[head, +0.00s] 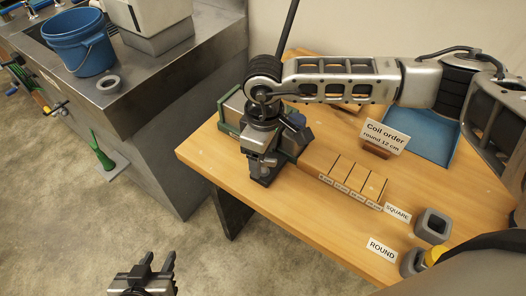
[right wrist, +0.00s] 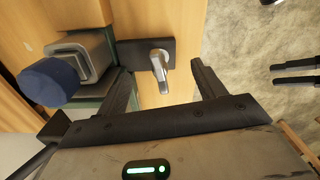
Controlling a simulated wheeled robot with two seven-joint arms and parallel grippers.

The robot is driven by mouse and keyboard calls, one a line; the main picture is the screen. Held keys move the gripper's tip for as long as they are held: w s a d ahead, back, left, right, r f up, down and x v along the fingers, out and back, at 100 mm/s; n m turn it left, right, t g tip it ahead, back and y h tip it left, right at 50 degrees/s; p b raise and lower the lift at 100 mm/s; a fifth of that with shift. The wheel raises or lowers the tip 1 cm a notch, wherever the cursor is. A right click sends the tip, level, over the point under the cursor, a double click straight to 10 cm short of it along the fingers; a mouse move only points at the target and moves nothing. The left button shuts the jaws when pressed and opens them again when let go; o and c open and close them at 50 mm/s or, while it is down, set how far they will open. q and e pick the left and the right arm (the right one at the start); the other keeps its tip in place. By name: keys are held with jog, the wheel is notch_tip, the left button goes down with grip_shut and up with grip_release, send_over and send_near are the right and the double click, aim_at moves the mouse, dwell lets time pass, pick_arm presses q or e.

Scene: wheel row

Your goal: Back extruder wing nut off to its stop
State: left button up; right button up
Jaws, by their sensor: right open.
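The extruder stands at the near-left end of the wooden table, mostly behind my right gripper (head: 264,176) in the head view. Its green frame (head: 229,112) and blue round part (head: 296,119) show beside the wrist. In the right wrist view, the blue part (right wrist: 48,81) sits by a grey block. A silver lever-like piece on a dark plate, apparently the wing nut (right wrist: 158,64), lies beyond and between the fingers of my right gripper (right wrist: 166,80). These fingers are open and apart from it. My left gripper (head: 158,260) is open and empty, low over the floor.
On the table are a "Coil order round 12 cm" sign (head: 385,138), a blue tray (head: 432,143), marked wooden strips (head: 352,178), and grey square (head: 432,225) and round (head: 411,262) pieces. A grey counter with a blue bucket (head: 78,42) stands left. Floor separates it from the table.

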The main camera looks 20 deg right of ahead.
notch_tip(320, 180, up, 4)
jog(key=shift+r+p, duration=0.1)
jog(key=shift+p, duration=0.7)
jog(key=shift+r+p, duration=0.45)
jog(key=shift+r, duration=0.9)
